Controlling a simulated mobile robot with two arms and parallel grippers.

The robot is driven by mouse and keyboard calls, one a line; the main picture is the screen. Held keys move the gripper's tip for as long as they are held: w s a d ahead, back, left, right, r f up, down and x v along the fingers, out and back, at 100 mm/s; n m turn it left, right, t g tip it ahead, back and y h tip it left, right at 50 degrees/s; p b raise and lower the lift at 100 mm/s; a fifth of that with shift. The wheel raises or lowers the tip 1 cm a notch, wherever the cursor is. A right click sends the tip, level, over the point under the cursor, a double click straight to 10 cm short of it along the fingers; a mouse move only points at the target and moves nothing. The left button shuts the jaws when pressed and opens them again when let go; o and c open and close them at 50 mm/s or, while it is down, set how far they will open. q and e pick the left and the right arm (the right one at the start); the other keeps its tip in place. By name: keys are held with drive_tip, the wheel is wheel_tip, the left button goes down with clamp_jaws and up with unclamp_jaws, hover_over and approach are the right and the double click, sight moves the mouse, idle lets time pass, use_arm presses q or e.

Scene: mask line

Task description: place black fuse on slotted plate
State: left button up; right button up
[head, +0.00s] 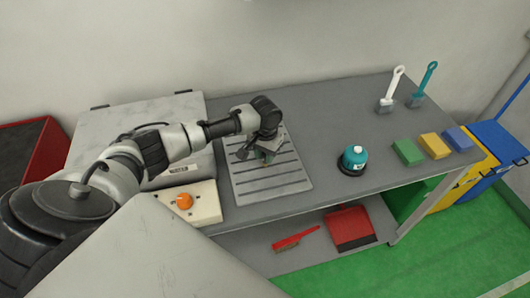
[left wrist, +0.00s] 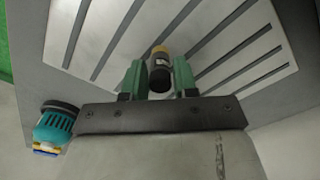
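The slotted plate (head: 285,178) is a light grey panel with dark parallel slots, lying on the grey bench. It also fills the top of the left wrist view (left wrist: 110,22). My left gripper (head: 264,158) is over the middle of the plate, pointing down. In the left wrist view its green fingers (left wrist: 159,78) are closed around the black fuse (left wrist: 158,78), a small dark cylinder with a yellow-orange band and a pale label. The fuse's far end is close to the plate; I cannot tell whether it touches. My right gripper is not in view.
A box with an orange button (head: 184,201) stands left of the plate. A teal round canister (head: 353,160) stands to the right, past free bench. Green, yellow and blue blocks (head: 434,146) and two brushes (head: 390,92) are farther right.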

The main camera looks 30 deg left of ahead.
use_arm(q)
drive_tip(key=o, duration=0.3)
drive_tip(key=shift+r, duration=0.1)
wheel_tip(320, 180, up, 12)
drive_tip(key=b, duration=0.1)
idle(0.4)
